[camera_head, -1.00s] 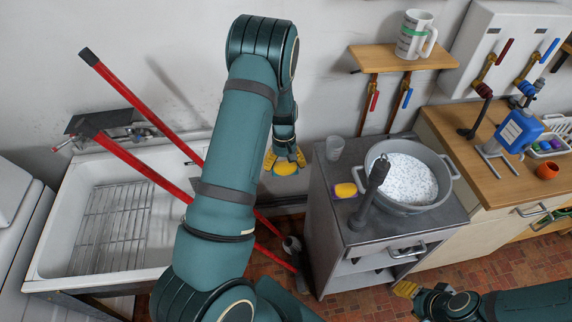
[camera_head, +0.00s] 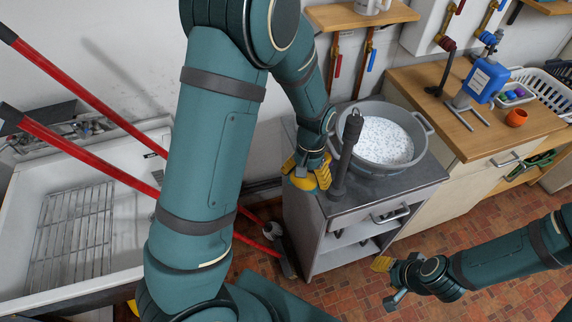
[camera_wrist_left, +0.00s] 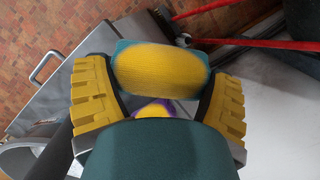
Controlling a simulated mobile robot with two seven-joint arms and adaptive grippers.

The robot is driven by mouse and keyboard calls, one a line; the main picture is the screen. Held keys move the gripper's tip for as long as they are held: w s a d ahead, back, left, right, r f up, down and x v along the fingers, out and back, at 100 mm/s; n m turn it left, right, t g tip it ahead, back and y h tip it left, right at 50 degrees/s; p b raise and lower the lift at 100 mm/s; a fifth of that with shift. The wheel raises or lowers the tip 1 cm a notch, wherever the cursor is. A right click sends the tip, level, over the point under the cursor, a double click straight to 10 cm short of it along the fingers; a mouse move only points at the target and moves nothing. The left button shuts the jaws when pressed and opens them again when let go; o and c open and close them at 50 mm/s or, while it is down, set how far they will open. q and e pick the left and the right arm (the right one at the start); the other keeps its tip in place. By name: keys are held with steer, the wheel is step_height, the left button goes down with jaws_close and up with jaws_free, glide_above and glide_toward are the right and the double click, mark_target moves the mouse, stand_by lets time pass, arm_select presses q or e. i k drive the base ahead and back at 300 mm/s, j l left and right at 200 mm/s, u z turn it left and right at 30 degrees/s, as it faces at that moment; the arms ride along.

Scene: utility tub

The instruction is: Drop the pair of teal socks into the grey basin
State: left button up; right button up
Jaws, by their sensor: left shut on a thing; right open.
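The pair of teal socks (camera_wrist_left: 160,72), rolled up with a large yellow patch and teal at its edges, is between the yellow fingers of my left gripper in the left wrist view. My left gripper (camera_head: 308,176) is shut on it, above the left edge of the grey counter in the head view, left of the basin. The grey basin (camera_head: 426,150) stands on the counter, filled with white and blue speckled contents. My right gripper (camera_head: 386,282) is open and empty, low over the floor in front of the counter.
A dark upright post (camera_head: 345,158) stands between my left gripper and the basin. A purple and yellow bundle (camera_wrist_left: 155,109) lies below my left gripper in the wrist view. Red poles (camera_head: 90,150) lean over the white sink at left.

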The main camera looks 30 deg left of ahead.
mark_target(368, 150)
steer(key=k+l+z, duration=0.1)
steer(key=l+z, duration=0.15)
steer(key=z, duration=0.15)
steer(key=i+l+z, duration=0.45)
steer(key=k+j, duration=0.05)
